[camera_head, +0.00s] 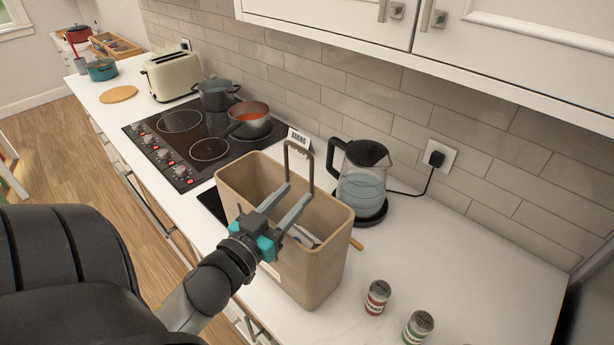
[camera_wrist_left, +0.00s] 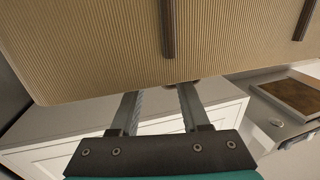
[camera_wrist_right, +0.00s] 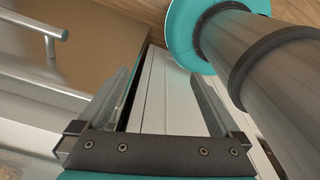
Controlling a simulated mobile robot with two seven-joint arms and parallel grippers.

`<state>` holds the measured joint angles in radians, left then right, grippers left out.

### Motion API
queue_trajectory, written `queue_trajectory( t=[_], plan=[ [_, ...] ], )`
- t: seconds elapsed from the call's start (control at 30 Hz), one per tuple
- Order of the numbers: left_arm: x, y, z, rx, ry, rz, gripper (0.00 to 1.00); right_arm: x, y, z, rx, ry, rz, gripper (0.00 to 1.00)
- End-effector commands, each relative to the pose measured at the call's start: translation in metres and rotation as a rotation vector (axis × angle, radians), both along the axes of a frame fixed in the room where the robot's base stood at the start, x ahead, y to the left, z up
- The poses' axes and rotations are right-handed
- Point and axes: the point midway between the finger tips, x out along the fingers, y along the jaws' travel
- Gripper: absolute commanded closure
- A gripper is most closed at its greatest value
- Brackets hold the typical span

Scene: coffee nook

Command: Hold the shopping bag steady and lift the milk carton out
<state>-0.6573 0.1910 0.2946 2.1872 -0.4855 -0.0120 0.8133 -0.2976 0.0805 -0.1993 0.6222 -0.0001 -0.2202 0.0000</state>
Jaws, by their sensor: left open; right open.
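The shopping bag (camera_head: 325,265) is a tan, ribbed, open-topped box with a brown handle (camera_head: 299,146) standing above its far rim. It stands upright on the white counter. My left gripper (camera_head: 295,188) is open, and its fingers overlap the bag's opening in the head view. In the left wrist view the bag's ribbed side (camera_wrist_left: 100,50) fills the top, just beyond the open, empty fingers; I cannot tell whether they touch it. Something whitish shows inside the bag, mostly hidden; I cannot tell whether it is the milk carton. My right gripper (camera_wrist_right: 165,80) is open and empty, facing cabinet fronts.
A glass kettle (camera_head: 362,185) stands behind the bag, its cord running to the wall outlet. A red-labelled can (camera_head: 377,298) and a green-labelled can (camera_head: 418,328) stand right of the bag. A cooktop (camera_head: 208,148) with pots lies to the left. The far right counter is clear.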

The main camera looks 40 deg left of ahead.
Motion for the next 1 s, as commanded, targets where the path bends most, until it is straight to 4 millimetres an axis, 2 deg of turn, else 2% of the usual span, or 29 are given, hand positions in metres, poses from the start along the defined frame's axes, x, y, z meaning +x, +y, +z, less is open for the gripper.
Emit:
queue_trajectory(
  t=[0.2, 0.4, 0.83, 1.0],
  plan=[
    [0.033, 0.004, 0.002, 0.001, -0.003, -0.001, 0.54, 0.001, 0.0, 0.007, 0.0, -0.002, 0.002, 0.0],
    [0.052, 0.007, 0.001, 0.001, -0.001, -0.001, 0.54, 0.001, 0.0, 0.009, 0.001, -0.002, 0.002, 0.0],
    [0.059, 0.008, 0.0, 0.0, 0.0, 0.0, 0.54, -0.002, 0.0, 0.009, 0.0, 0.003, 0.002, 0.0],
    [0.059, 0.008, 0.0, 0.0, 0.0, 0.0, 0.72, -0.003, 0.0, 0.009, 0.0, 0.005, 0.002, 0.0]
  ],
)
